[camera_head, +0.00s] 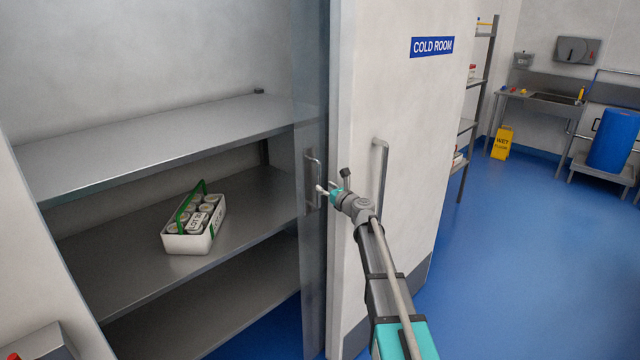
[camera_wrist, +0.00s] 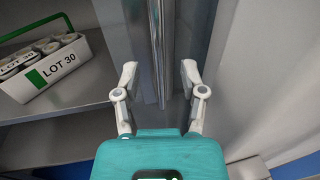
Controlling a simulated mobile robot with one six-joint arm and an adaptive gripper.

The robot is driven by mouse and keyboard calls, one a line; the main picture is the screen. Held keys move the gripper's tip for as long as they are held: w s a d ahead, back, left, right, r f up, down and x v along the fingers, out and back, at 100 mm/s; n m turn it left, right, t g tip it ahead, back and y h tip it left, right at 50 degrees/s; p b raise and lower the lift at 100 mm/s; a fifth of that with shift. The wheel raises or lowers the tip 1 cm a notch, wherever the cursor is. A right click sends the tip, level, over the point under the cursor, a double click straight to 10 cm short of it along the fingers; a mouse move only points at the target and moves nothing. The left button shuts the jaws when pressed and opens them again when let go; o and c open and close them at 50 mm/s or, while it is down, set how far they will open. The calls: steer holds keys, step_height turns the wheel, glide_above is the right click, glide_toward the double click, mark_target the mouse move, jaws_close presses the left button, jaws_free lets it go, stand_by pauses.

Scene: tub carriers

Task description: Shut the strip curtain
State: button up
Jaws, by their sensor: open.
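The strip curtain (camera_head: 312,90) is a see-through grey panel hanging at the right side of the shelf opening, so most of the opening is uncovered. A metal handle (camera_head: 311,180) stands upright on it. My gripper (camera_head: 320,189) is at this handle, with its fingers pointing towards it. In the wrist view my gripper (camera_wrist: 160,78) is open and empty, and the upright handle bar (camera_wrist: 160,45) shows between the two white fingers. I cannot tell whether either finger touches it.
Behind the opening, a white carrier (camera_head: 187,242) with a green handle and several tubs stands on the middle shelf (camera_head: 120,265). A white door (camera_head: 400,120) with its own handle (camera_head: 379,180) stands to the right of my gripper. The blue floor (camera_head: 500,250) at right is clear.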

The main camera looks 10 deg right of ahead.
steer(key=shift+x, duration=2.15)
jaws_close()
steer(key=shift+d, duration=0.2)
steer(key=shift+s+a, duration=0.1)
